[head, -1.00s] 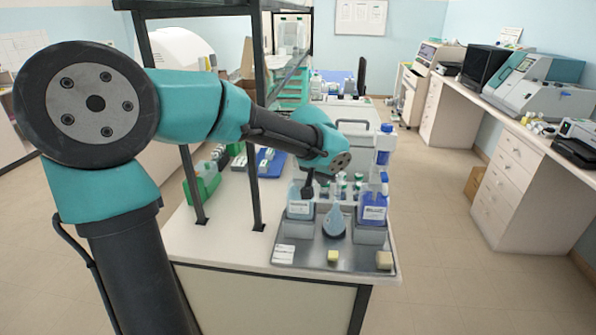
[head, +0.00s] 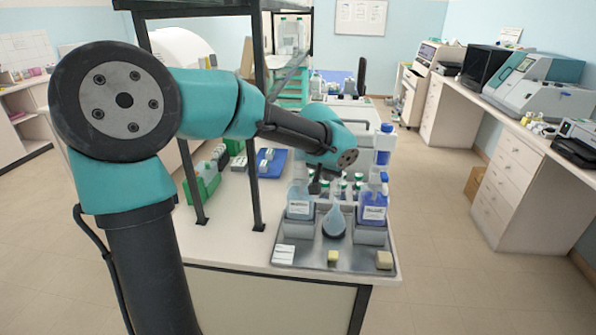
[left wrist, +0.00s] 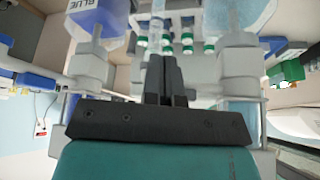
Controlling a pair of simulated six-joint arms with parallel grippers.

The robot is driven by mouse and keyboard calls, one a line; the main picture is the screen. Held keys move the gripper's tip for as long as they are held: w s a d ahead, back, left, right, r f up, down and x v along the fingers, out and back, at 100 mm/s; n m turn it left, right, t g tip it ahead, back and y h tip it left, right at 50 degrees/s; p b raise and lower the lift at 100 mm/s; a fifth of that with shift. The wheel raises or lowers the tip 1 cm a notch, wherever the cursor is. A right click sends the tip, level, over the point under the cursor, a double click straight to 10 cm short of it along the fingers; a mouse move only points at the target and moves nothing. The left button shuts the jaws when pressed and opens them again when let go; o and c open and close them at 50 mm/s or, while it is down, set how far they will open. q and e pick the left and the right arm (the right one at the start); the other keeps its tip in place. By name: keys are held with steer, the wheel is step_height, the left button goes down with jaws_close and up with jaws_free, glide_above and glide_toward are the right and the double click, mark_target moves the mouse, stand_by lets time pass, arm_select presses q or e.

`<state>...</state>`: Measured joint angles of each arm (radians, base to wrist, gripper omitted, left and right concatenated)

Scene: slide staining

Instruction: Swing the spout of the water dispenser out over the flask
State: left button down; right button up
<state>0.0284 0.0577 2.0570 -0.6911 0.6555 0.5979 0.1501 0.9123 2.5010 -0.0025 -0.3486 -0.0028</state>
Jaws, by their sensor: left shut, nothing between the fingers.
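The water dispenser, a clear pale-blue bottle with a white label (head: 299,208), stands at the left of the grey metal tray. It seems to be the pale bottle at the right of the left wrist view (left wrist: 238,18), with a white cap. The flask (head: 334,222), pear-shaped and pale blue, stands on the tray to its right. My left gripper (head: 316,184) is behind and above, between dispenser and flask. It shows shut and empty in the left wrist view (left wrist: 165,68). I cannot tell which way the spout points. My right gripper is out of view.
A blue-liquid bottle (head: 373,208) stands right of the flask; a tall white one (head: 384,145) is behind it. Several green-capped small bottles (head: 344,187) stand behind the flask. The tray front (head: 306,258) holds two small yellowish blocks. A shelf post (head: 254,165) stands left.

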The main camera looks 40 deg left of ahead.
arm_select(q)
steer(key=shift+w+a, duration=0.15)
steer(key=shift+w, duration=0.7)
steer(key=shift+s, duration=0.55)
steer(key=w+d+v, duration=0.1)
steer(key=v, duration=0.7)
steer(key=shift+r, duration=0.4)
steer(key=shift+d+f, duration=0.1)
